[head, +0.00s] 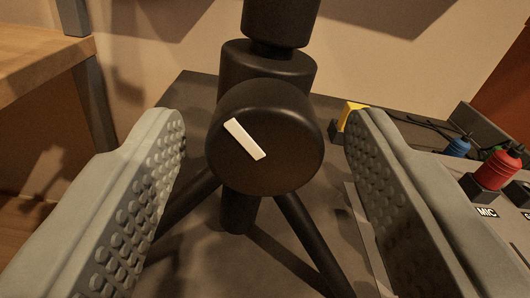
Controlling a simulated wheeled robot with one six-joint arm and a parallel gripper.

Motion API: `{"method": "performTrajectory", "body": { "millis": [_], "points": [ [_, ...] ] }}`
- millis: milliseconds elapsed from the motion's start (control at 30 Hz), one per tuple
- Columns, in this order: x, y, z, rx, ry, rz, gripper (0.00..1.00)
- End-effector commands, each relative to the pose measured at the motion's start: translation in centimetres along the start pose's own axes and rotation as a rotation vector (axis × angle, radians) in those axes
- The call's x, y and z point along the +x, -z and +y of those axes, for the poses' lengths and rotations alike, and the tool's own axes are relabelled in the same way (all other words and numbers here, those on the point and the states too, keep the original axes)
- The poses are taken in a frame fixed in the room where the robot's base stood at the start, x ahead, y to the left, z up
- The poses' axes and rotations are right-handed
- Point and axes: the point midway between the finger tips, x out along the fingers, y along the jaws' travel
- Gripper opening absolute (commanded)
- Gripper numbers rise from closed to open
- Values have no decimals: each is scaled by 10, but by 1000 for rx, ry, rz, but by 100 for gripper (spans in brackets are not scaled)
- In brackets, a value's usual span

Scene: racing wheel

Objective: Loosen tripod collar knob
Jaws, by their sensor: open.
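The tripod collar knob (275,157) is a round black disc with a white bar mark slanting down to the right. It faces me in the middle of the head view. Behind and above it is the black tripod collar and column (280,22). Black tripod legs (308,240) spread out below. My gripper (264,135) is open, with one grey studded finger to the left of the knob and one to the right. Visible gaps separate both fingers from the knob. The fingers hide parts of the surface on both sides.
The tripod stands on a dark tabletop (207,95). At the right are a panel labelled MIC (487,212), a red plug (500,170), a blue plug (458,147) and a yellow-and-black item (350,113). A wooden table (40,55) stands at the left.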

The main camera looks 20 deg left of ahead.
Motion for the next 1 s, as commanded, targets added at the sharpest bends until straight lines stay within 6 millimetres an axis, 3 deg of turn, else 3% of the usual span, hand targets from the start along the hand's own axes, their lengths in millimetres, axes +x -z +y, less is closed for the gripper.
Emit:
{"method": "performTrajectory", "body": {
  "millis": [267, 1000],
  "points": [
    [-18, 1, 1, 0, -2, 0, 54],
    [-154, 0, 0, -1, -1, 0, 54]
  ]
}}
